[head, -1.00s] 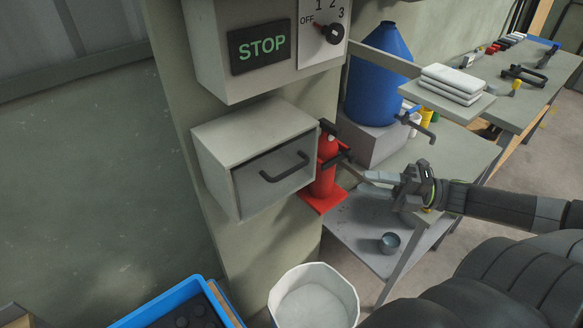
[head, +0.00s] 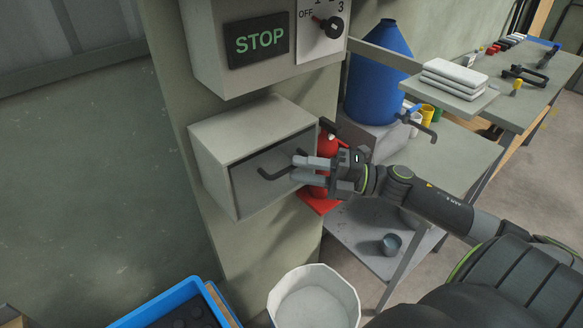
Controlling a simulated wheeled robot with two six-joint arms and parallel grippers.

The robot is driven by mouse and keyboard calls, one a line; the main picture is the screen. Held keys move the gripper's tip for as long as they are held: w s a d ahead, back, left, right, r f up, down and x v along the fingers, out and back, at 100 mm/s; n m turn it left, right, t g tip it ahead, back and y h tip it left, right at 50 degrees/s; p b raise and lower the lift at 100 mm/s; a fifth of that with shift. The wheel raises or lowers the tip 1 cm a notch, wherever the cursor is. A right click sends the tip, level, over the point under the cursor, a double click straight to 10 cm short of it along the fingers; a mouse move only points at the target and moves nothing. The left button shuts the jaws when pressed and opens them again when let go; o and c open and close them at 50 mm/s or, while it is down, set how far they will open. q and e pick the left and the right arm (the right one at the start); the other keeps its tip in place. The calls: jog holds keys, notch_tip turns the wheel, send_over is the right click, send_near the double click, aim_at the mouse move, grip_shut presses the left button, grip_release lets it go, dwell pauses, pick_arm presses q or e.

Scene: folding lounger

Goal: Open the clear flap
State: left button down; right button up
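The clear flap (head: 247,190) is the front of a grey box on the pillar, under the STOP panel. It looks shut, and the box's inside looks dark behind it. A dark bar handle (head: 272,175) sits on the flap, its right part hidden by my gripper. My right gripper (head: 293,169) is in front of the flap's right half, its two fingers apart, one above the other, at the right part of the handle. I cannot tell whether they touch the handle. My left gripper is out of view.
A red fire extinguisher (head: 327,143) stands just behind my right gripper. The control box with the STOP sign (head: 259,40) hangs above. A white bin (head: 314,299) and a blue crate (head: 152,304) are below. A bench with a blue container (head: 378,75) is to the right.

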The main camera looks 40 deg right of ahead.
jog(key=shift+p+x, duration=0.35)
jog(key=shift+x, duration=1.1)
jog(key=shift+s, duration=0.1)
grip_shut()
